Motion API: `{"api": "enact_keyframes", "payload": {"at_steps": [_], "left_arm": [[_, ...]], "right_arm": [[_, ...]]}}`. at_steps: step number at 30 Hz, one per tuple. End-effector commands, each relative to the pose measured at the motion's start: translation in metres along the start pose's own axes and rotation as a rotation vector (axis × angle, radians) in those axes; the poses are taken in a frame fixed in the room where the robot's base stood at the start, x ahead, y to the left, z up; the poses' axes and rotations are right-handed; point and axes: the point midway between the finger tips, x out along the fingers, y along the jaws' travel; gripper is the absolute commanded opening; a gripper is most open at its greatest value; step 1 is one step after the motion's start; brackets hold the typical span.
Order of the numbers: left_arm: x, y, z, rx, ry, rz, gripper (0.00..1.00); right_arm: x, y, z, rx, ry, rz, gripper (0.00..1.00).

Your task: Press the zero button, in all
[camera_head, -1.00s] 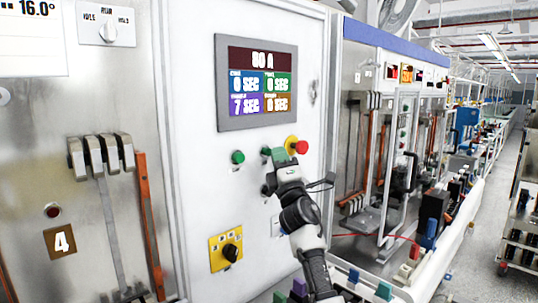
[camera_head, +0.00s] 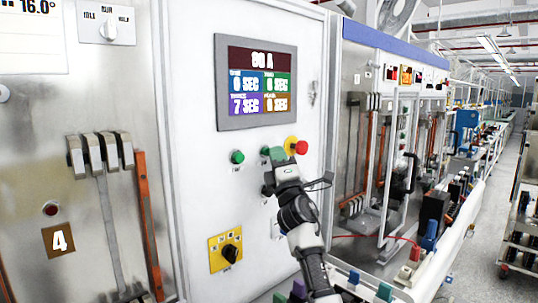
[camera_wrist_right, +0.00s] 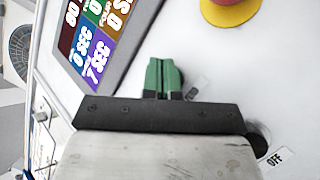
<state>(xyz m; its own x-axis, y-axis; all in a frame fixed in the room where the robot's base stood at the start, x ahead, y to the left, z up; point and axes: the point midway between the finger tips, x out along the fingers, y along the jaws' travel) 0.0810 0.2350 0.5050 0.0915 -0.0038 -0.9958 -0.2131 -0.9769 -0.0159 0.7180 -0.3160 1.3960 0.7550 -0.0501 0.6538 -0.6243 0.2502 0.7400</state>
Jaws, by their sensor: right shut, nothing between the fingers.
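The white control panel (camera_head: 200,120) carries a green button (camera_head: 237,157) with a small label under it. A red mushroom button (camera_head: 302,147) on a yellow collar sits to the right; part of it shows in the right wrist view (camera_wrist_right: 230,8). My right gripper (camera_head: 273,153) is at the panel between these two, its green fingertips together and empty. In the right wrist view the shut fingertips (camera_wrist_right: 163,76) point at the white panel beside a small label (camera_wrist_right: 198,88). They hide what lies under them; contact cannot be told. No legible label identifies the zero button. My left gripper is out of view.
A display (camera_head: 257,82) with coloured timer fields is above the buttons. A yellow plate with a black rotary knob (camera_head: 230,253) is below. A dark round control (camera_wrist_right: 258,135) near an OFF label shows in the right wrist view. Lever switches (camera_head: 100,150) stand at the left.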

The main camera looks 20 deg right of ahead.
Motion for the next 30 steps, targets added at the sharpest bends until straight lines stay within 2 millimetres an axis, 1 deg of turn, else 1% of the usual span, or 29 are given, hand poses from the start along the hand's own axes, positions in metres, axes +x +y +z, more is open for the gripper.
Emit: {"api": "enact_keyframes", "payload": {"at_steps": [11, 19, 23, 30], "left_arm": [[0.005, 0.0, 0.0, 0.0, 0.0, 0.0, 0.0], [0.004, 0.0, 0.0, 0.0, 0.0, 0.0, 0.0], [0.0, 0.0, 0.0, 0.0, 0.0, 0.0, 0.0], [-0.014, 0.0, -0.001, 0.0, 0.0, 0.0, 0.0]], "right_arm": [[0.002, -0.002, -0.002, 0.001, 0.001, 0.0, 0.0], [0.003, -0.001, -0.002, 0.001, 0.001, 0.0, 0.0], [0.001, 0.001, 0.0, 0.0, 0.001, 0.0, 0.0], [-0.007, 0.008, 0.006, -0.001, 0.001, -0.001, 0.0]]}}
